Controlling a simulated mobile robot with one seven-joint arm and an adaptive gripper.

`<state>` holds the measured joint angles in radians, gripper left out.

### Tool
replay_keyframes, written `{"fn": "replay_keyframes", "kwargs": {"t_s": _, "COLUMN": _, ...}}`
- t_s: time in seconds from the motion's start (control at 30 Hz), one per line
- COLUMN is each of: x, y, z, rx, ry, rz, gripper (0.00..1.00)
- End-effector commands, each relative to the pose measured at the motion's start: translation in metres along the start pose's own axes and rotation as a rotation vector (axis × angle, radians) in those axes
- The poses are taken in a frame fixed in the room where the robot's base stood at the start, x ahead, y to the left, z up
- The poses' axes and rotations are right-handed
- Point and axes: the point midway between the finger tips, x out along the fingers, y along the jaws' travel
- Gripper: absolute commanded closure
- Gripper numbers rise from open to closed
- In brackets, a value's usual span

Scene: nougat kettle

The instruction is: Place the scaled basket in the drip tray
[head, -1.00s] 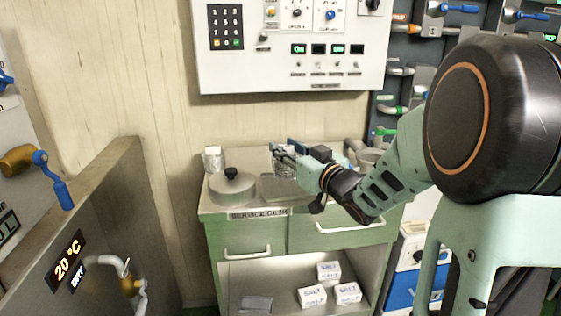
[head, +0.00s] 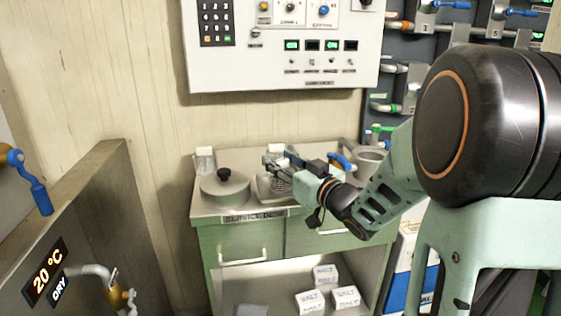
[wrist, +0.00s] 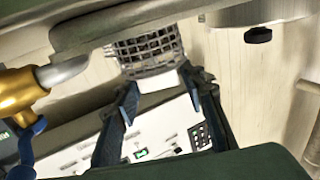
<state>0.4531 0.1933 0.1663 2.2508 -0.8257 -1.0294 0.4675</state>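The scaled basket (head: 270,187), a grey wire-mesh basket, is on the service desk just below and in front of my gripper (head: 278,160). It appears to rest in the drip tray (head: 262,201), a shallow metal tray; the arm and basket hide much of the tray, so full seating cannot be told. In the inverted wrist view the mesh (wrist: 146,47) lies just past my fingertips (wrist: 159,79). The two fingers are spread apart with no mesh clasped between them. A white block-like thing (wrist: 155,84) shows between them; I cannot tell whether it touches them.
A round lidded pan (head: 224,190) with a black knob stands left of the tray. A white-topped jar (head: 204,158) is behind it. A metal pot (head: 366,160) and blue handle (head: 341,162) are at right. A control panel (head: 285,50) hangs above; a grey partition (head: 75,220) stands left.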

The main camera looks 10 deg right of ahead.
Motion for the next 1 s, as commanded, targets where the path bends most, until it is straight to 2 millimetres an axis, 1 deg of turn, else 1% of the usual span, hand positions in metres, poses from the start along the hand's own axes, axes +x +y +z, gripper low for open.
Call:
{"fn": "replay_keyframes", "kwargs": {"t_s": 0.03, "x": 0.0, "y": 0.0, "z": 0.0, "rx": 0.0, "ry": 0.0, "rz": 0.0, "gripper": 0.54}}
{"fn": "replay_keyframes", "kwargs": {"t_s": 0.07, "x": 0.0, "y": 0.0, "z": 0.0, "rx": 0.0, "ry": 0.0, "rz": 0.0, "gripper": 0.52}}
{"fn": "replay_keyframes", "kwargs": {"t_s": 0.3, "x": 0.0, "y": 0.0, "z": 0.0, "rx": 0.0, "ry": 0.0, "rz": 0.0, "gripper": 0.52}}
{"fn": "replay_keyframes", "kwargs": {"t_s": 0.43, "x": 0.0, "y": 0.0, "z": -0.006, "rx": 0.0, "ry": 0.0, "rz": 0.0, "gripper": 0.52}}
{"fn": "replay_keyframes", "kwargs": {"t_s": 0.57, "x": -0.022, "y": 0.001, "z": -0.006, "rx": -0.001, "ry": -0.001, "rz": 0.003, "gripper": 0.52}}
{"fn": "replay_keyframes", "kwargs": {"t_s": 0.8, "x": -0.075, "y": 0.001, "z": -0.006, "rx": 0.0, "ry": 0.0, "rz": 0.003, "gripper": 0.52}}
{"fn": "replay_keyframes", "kwargs": {"t_s": 0.9, "x": -0.094, "y": 0.0, "z": -0.005, "rx": 0.001, "ry": 0.0, "rz": 0.002, "gripper": 0.52}}
{"fn": "replay_keyframes", "kwargs": {"t_s": 1.0, "x": -0.107, "y": 0.001, "z": -0.005, "rx": 0.0, "ry": 0.0, "rz": 0.002, "gripper": 0.52}}
